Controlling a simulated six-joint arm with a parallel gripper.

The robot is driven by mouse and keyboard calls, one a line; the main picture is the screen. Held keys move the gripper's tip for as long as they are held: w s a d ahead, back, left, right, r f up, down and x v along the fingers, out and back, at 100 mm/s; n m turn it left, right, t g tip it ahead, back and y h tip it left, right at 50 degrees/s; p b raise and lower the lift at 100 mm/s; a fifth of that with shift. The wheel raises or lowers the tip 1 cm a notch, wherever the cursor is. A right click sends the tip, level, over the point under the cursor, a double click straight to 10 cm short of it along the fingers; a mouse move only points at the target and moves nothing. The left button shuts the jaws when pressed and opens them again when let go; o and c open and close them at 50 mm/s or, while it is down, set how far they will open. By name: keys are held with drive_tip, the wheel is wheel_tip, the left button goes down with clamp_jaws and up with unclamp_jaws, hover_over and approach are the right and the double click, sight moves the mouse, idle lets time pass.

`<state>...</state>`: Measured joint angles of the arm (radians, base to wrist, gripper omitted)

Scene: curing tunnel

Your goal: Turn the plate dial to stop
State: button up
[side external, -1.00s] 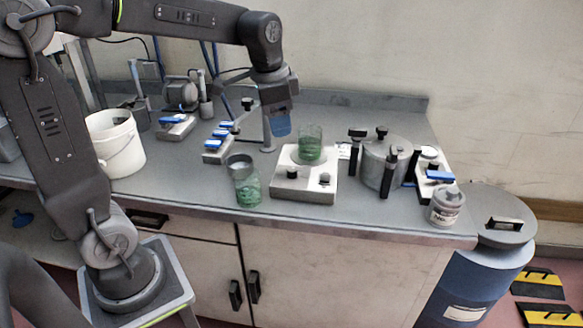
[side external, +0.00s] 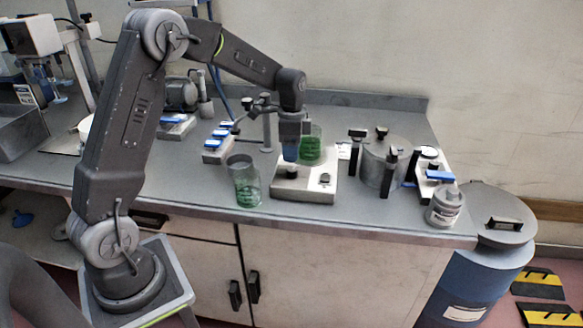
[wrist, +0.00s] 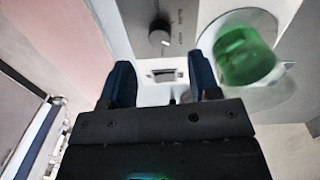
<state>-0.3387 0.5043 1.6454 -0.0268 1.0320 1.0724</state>
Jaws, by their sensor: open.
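A pale hot plate unit (side external: 308,192) stands on the bench with a green-filled beaker (side external: 313,147) on its round top. Its front deck has a dark knob (side external: 291,171) at the left and another dark control (side external: 325,180) at the right. My gripper (side external: 290,155) is open, blue fingers pointing down, just above the left knob and beside the beaker. In the wrist view, a round dark dial (wrist: 158,38) with small print beside it lies beyond the fingertips (wrist: 163,80). A small dark rectangular panel shows between the fingers. I cannot see any contact.
A second beaker of green liquid (side external: 246,185) stands close left of the unit. A lidded grey pot (side external: 380,165) with black clamps and a labelled jar (side external: 445,206) stand right. The bench's front edge is near.

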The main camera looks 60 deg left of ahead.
sight(291, 169)
wheel_tip(291, 169, down, 6)
drive_tip(key=shift+s+d, duration=0.1)
idle(0.4)
drive_tip(key=c, duration=0.9)
